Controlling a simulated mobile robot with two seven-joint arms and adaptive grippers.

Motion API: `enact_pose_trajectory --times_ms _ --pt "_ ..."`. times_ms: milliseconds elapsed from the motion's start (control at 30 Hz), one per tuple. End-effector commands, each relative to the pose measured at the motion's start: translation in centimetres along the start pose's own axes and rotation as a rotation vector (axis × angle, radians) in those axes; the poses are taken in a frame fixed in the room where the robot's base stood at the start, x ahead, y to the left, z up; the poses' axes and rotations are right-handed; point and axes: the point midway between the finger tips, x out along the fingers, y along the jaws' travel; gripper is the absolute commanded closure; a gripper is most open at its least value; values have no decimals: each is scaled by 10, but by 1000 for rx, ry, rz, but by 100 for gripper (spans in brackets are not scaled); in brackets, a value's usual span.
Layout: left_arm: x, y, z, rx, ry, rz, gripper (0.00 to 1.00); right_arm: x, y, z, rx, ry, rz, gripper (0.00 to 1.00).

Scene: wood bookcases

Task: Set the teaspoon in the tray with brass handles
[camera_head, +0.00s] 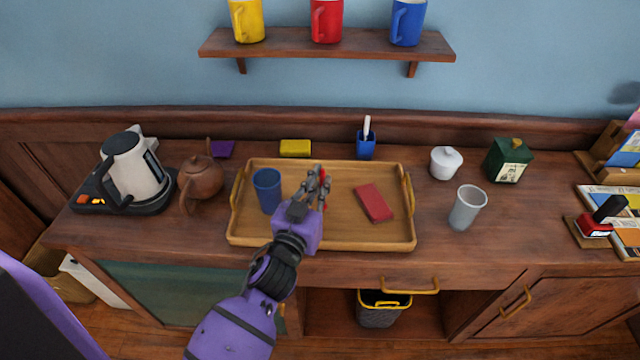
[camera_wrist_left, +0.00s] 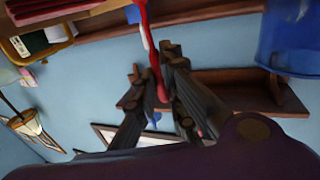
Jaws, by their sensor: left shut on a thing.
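The wooden tray with brass handles (camera_head: 350,235) lies on the counter, with a handle at its left and right ends. My left gripper (camera_head: 320,182) is over the middle of the tray, fingers shut on a thin red thing that looks like the teaspoon (camera_head: 323,174). In the left wrist view my gripper (camera_wrist_left: 158,88) grips the red teaspoon (camera_wrist_left: 150,50), which extends beyond the fingertips. Its far end is cut off by the frame. I cannot tell whether it touches the tray. My right gripper is not in view.
A brown teapot (camera_head: 202,178) and a kettle (camera_head: 135,168) are to the left. A clear cup (camera_head: 467,207) and a white sugar bowl (camera_head: 445,162) are to the right.

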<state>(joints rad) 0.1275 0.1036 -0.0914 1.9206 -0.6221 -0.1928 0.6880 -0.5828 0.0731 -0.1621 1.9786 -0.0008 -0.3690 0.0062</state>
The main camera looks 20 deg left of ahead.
Motion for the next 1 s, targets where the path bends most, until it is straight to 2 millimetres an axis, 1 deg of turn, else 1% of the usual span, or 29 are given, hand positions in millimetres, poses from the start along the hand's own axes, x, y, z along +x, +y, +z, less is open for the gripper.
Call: enact_pose_trajectory --times_ms 67,100,200,467,600,667,767,1000 --pt "0 0 5 -1 -3 0 100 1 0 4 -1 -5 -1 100" --pt "0 0 4 -1 -2 0 85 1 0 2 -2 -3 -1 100" --pt "0 0 3 -1 -1 0 72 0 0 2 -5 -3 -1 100" --pt "0 0 3 -1 -1 0 72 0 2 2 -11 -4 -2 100" --pt "-2 0 -2 -1 0 0 72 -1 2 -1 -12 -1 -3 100" --pt "-10 0 1 -1 -3 -1 72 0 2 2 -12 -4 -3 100" --pt "-29 0 2 -3 -6 -1 72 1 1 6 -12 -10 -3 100" --pt "-82 0 4 -3 -9 -2 72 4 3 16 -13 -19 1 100"
